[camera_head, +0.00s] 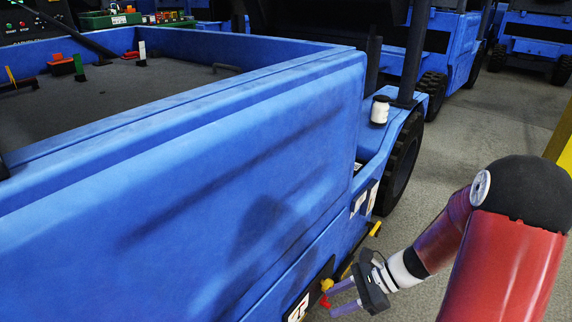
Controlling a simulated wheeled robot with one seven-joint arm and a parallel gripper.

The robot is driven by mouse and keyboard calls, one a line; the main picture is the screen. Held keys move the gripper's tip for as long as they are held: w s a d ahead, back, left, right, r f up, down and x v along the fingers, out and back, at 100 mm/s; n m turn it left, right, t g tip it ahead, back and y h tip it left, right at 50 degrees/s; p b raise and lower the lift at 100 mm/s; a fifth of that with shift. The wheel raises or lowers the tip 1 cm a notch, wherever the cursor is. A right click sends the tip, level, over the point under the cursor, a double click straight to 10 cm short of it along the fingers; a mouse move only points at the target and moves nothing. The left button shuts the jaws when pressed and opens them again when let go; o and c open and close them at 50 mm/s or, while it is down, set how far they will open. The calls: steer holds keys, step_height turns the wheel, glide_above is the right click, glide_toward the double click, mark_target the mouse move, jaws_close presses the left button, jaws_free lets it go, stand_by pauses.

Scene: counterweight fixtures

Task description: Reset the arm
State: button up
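My gripper (331,302) is low in the picture, beside the lower edge of the large blue vehicle (190,170). Its two purple fingers are apart, and I see nothing held between them. A small red piece (325,301) and an orange-yellow knob (327,284) on the vehicle's lower side show right by the fingertips. I cannot tell whether the fingers touch them. My red and dark arm comes in from the right and reaches down to the left.
The vehicle's tall blue side fills the left and middle. A black wheel (402,163) and a white cylinder (380,110) on a ledge lie beyond my gripper. More blue vehicles (535,38) stand at the back. Grey floor (480,115) is clear behind my arm.

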steer(key=s+d+r+n+t+h, duration=0.1)
steer(key=s+r+n+t+h, duration=0.1)
steer(key=r, duration=0.5)
steer(key=s+d+r+n+t+h, duration=0.1)
steer(key=s+r+n+t+h, duration=0.1)
steer(key=s+r+n+h, duration=0.3)
steer(key=s+d+r+n+t+h, duration=0.1)
steer(key=s+r+n+h, duration=0.3)
steer(key=r+n, duration=0.5)
steer(key=shift+s+r+n+t+p, duration=0.3)
steer(key=shift+s+n+t, duration=0.2)
steer(key=shift+t, duration=0.2)
